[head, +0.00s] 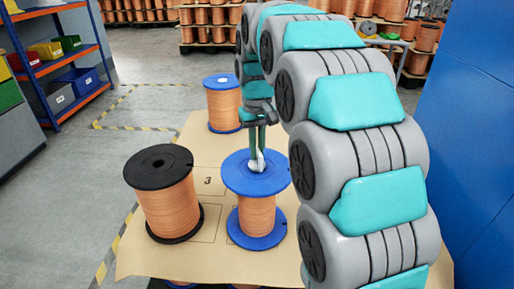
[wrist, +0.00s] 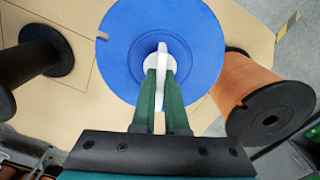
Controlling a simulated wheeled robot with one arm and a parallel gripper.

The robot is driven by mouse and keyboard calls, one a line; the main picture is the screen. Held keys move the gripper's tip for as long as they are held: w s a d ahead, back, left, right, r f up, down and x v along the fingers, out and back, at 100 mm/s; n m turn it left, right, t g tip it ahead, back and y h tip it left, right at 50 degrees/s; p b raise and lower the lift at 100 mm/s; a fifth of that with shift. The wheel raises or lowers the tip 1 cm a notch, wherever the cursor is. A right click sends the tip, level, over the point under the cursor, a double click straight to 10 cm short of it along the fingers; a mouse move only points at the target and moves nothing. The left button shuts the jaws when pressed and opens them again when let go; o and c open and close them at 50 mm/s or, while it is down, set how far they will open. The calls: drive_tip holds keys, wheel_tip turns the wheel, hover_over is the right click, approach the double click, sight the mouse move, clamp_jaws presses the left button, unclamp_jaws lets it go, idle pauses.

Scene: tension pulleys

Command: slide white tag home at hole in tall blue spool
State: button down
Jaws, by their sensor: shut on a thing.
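The blue-flanged spool (head: 257,215) wound with copper wire stands upright near the front of the tan board. Its round blue top (wrist: 190,30) fills the upper middle of the wrist view. My gripper (head: 257,155) points down over the middle of this top. Its green fingers (wrist: 158,76) are shut on the white tag (wrist: 162,50). The tag also shows as a small white piece (head: 256,165) at the spool's centre in the head view. The fingers and tag cover the hole, so I cannot tell how deep the tag sits.
A black-flanged spool (head: 165,200) stands close on the left. Another blue spool (head: 223,105) with a white centre stands behind. The wrist view shows a black-ended copper spool (wrist: 265,95) at right. The tan board (head: 205,155) has outlined squares. A blue wall (head: 465,130) is at right.

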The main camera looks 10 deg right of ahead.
drive_tip(key=shift+f, duration=0.55)
drive_tip(key=shift+s+f, duration=0.1)
drive_tip(key=c, duration=0.9)
unclamp_jaws()
drive_tip(key=shift+o, duration=0.2)
drive_tip(key=shift+r+b, duration=0.45)
drive_tip(key=shift+r, duration=3.5)
drive_tip(key=s+f, duration=0.5)
drive_tip(key=s, duration=0.6)
drive_tip(key=s+f+g, duration=0.1)
drive_tip(key=s+f, duration=0.4)
drive_tip(key=s, duration=0.7)
drive_tip(key=s+f+m, duration=0.1)
drive_tip(key=s+f, duration=0.5)
drive_tip(key=s, duration=0.6)
drive_tip(key=shift+g, duration=0.4)
